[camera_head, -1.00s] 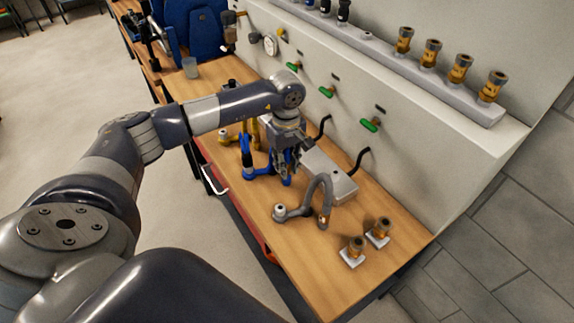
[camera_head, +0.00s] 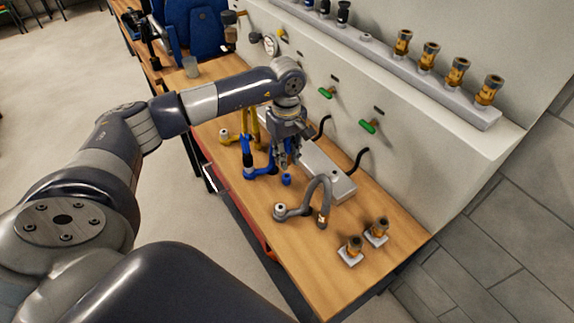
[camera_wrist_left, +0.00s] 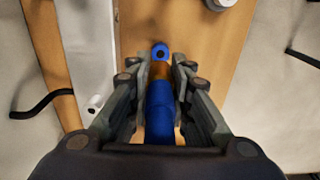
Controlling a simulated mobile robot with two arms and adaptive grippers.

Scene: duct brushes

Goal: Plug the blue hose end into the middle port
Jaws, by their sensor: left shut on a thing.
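My left gripper (camera_head: 287,158) is shut on the blue hose end (camera_wrist_left: 160,100) above the table. In the left wrist view, the blue end lies between the fingers, with a brass-coloured tip beyond it. The rest of the blue hose (camera_head: 247,157) stands to the left of the gripper on the table. A short blue piece (camera_head: 286,180) sits on the table below the gripper; in the wrist view it appears as a blue ring just past the tip. A pale grey box (camera_head: 338,178) lies behind, partly hidden by the gripper. I cannot make out the middle port. My right gripper is not in view.
A grey hose (camera_head: 318,205) arches nearby and a yellow hose (camera_head: 255,128) stands behind the blue one. Two brass fittings (camera_head: 376,231) sit near the table's right end. Green-handled valves (camera_head: 368,126) and black bent tubes (camera_head: 358,160) are on the wall side.

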